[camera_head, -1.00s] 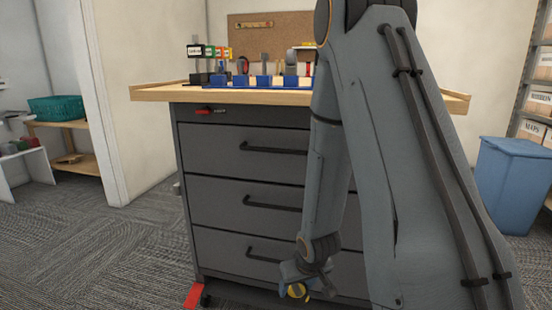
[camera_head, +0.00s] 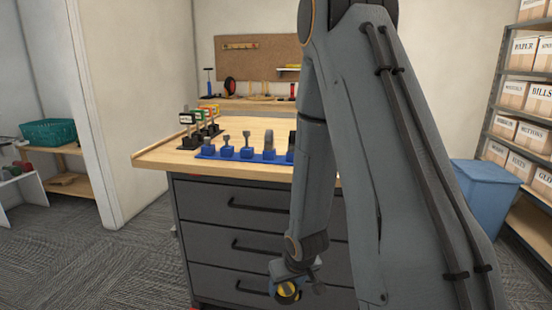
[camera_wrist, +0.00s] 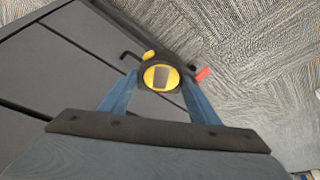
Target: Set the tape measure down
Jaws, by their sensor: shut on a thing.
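The tape measure (camera_wrist: 160,76), yellow and black and round, is between the two blue fingers of my gripper (camera_wrist: 158,92) in the wrist view. In the head view my gripper (camera_head: 287,284) hangs low in front of the grey drawer cabinet, shut on the tape measure (camera_head: 287,291). The tape measure is well below the level of the wooden worktop (camera_head: 160,155). In the head view my arm hides part of the cabinet and the right part of the worktop.
The cabinet's drawers (camera_head: 260,208) have dark handles. Blue holders (camera_head: 247,154) with tools stand along the worktop, with labelled posts (camera_head: 190,130) behind at left. Bare worktop shows at the left front. A blue bin (camera_head: 482,195) and a shelf of boxes (camera_head: 525,105) stand at right.

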